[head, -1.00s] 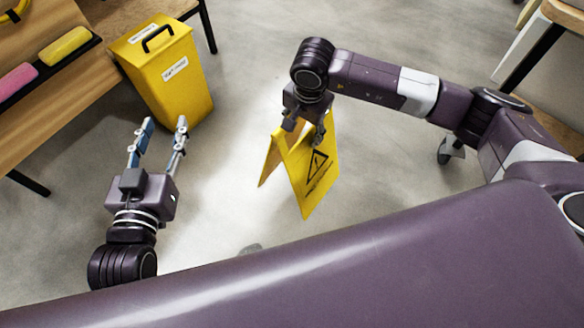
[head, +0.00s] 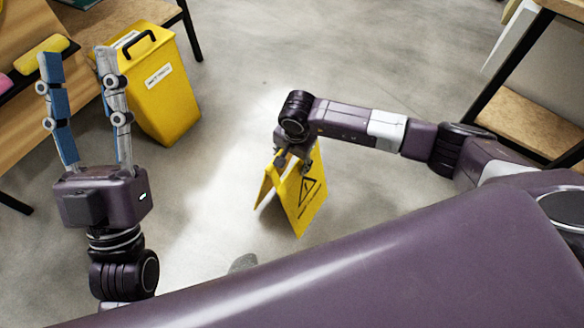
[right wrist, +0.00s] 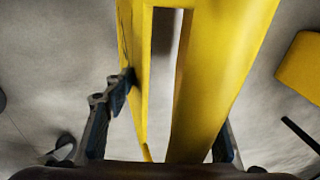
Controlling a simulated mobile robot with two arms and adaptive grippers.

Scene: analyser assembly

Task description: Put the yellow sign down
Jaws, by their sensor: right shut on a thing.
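The yellow sign (head: 306,199) is an A-shaped folding floor sign with a black warning triangle. It is upright with its two panels spread. My right gripper (head: 292,160) is shut on its top edge in the head view. In the right wrist view the sign (right wrist: 220,60) runs between the fingers of my right gripper (right wrist: 165,125), with a long slot along its top. I cannot tell whether its lower edges touch the floor. My left gripper (head: 88,105) is open and empty, raised at the left of the head view, well apart from the sign.
A yellow bin (head: 165,95) with a black handle stands on the floor at the upper left, behind my left gripper. A wooden bench (head: 25,120) is at the far left. A shelf (head: 530,120) stands at the right. The floor (head: 330,60) around the sign is clear.

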